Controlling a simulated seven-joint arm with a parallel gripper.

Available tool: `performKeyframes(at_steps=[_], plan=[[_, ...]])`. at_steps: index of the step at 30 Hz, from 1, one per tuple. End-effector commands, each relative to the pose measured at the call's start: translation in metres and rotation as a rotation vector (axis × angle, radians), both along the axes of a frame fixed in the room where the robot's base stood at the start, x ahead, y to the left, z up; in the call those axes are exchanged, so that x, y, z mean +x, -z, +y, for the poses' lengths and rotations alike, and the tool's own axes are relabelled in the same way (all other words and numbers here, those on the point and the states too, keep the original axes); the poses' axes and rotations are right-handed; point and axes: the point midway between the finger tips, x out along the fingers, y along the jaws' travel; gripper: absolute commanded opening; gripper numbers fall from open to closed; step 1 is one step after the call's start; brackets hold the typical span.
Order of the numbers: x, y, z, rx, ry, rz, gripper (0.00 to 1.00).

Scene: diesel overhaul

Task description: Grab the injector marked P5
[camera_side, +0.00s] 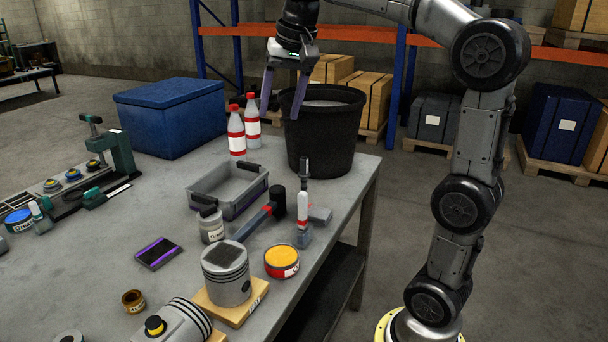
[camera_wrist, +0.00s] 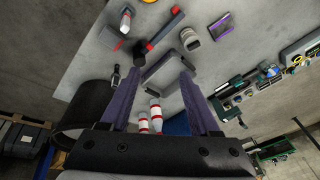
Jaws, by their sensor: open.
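My gripper (camera_side: 281,112) is open and empty, high above the back of the bench, in front of the black bucket. In the wrist view its two purple fingers (camera_wrist: 160,82) are spread apart with nothing between them. No marking P5 is readable in either view. A green and grey fixture (camera_side: 118,155) at the left of the bench holds several round parts with coloured tops; it also shows at the right of the wrist view (camera_wrist: 262,82). I cannot tell whether these are injectors. My gripper is far from the fixture.
A black bucket (camera_side: 325,143), two red-capped bottles (camera_side: 237,135) and a blue box (camera_side: 170,118) stand at the back. A grey tray (camera_side: 228,196), a hammer (camera_side: 258,217), a red-white upright tool (camera_side: 303,208) and pistons (camera_side: 227,278) crowd the bench's right. The middle left is mostly clear.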

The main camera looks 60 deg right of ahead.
Motion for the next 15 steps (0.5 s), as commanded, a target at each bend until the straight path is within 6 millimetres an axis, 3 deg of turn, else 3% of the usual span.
performKeyframes(at_steps=[3, 8, 15], plan=[[0.035, 0.007, -0.041, 0.027, 0.119, 0.039, 0.62], [0.070, 0.030, -0.100, 0.062, 0.262, 0.091, 0.62], [0.097, 0.095, -0.197, 0.109, 0.431, 0.169, 0.62]])
